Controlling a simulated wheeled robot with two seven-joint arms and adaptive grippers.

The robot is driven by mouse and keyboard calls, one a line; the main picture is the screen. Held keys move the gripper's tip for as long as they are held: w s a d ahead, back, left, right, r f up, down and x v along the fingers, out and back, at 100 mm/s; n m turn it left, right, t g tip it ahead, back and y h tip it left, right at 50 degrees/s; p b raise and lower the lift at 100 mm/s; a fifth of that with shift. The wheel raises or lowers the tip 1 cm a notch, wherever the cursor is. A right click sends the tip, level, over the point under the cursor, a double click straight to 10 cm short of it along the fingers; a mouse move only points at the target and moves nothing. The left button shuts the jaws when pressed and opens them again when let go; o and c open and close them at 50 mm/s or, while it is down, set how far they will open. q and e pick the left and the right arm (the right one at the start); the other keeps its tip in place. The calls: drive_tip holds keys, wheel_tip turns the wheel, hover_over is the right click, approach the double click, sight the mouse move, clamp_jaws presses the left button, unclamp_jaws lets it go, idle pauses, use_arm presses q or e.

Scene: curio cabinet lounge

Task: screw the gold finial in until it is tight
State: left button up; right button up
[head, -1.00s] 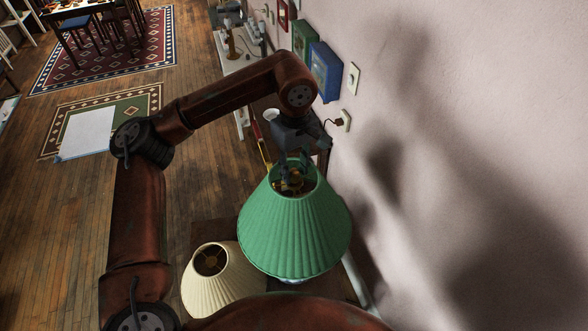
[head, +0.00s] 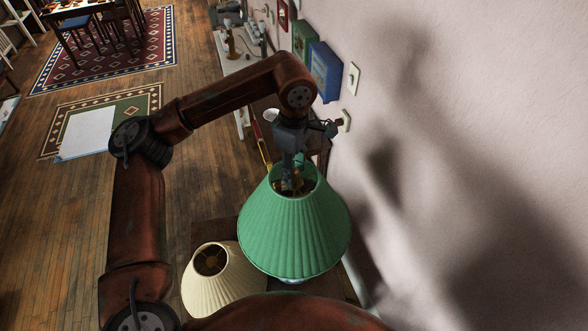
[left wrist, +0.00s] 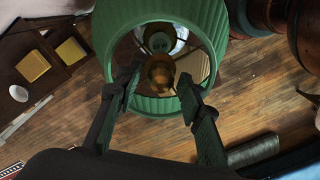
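The green pleated lampshade (head: 295,235) stands upright near the wall; it also shows from above in the left wrist view (left wrist: 160,106). The gold finial (left wrist: 160,73) shows inside the shade's top opening, near the middle. In the head view it is mostly hidden behind my gripper. My left gripper (left wrist: 156,86) points down at the shade's top opening. Its two dark fingers are apart, one on each side of the finial, with a visible gap to it. I cannot tell how far their tips are above it. My right gripper is not in view.
A cream lampshade (head: 225,280) stands close by at the lower left. The pale wall (head: 450,150) is close on the right, with a blue frame (head: 325,70) and a switch plate (head: 353,78). The wooden floor (head: 60,220) at left is open.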

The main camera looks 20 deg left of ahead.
use_arm(q)
drive_tip(key=n, duration=0.6)
drive_tip(key=shift+n, duration=0.3)
drive_tip(key=n, duration=0.6)
drive_tip(key=shift+n, duration=0.4)
drive_tip(key=n, duration=1)
drive_tip(key=shift+n, duration=0.3)
drive_tip(key=shift+c, duration=0.7)
clamp_jaws()
